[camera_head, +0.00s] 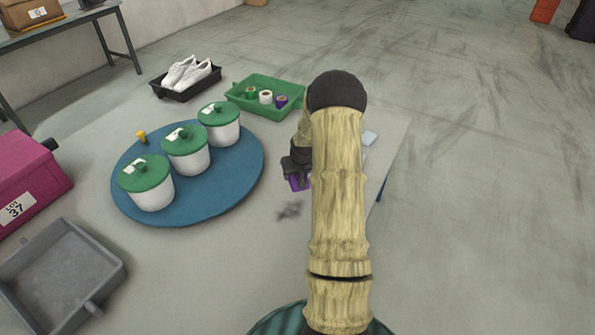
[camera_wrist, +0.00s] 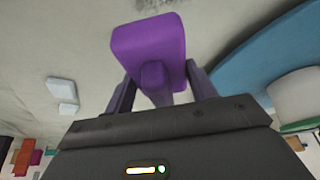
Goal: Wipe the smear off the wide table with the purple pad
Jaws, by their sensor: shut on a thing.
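The purple pad (camera_head: 299,183) is held in my gripper (camera_head: 297,168), which is partly hidden behind my arm in the head view. In the wrist view the purple pad (camera_wrist: 149,42) sits between the two fingers of my gripper (camera_wrist: 160,88), which are shut on its handle. A dark grey smear (camera_head: 289,211) lies on the wide table (camera_head: 255,270), just below and left of the pad in the head view. The smear (camera_wrist: 148,4) also shows at the top edge of the wrist view, beyond the pad. I cannot tell whether the pad touches the table.
A blue round mat (camera_head: 190,212) with several green-lidded white pots is left of the gripper. A green tray (camera_head: 265,107) with rolls and a black tray (camera_head: 185,88) with white shoes stand behind. A grey tray (camera_head: 60,275) and magenta box (camera_head: 28,180) are at left. Pale blocks (camera_head: 369,137) lie right of my arm.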

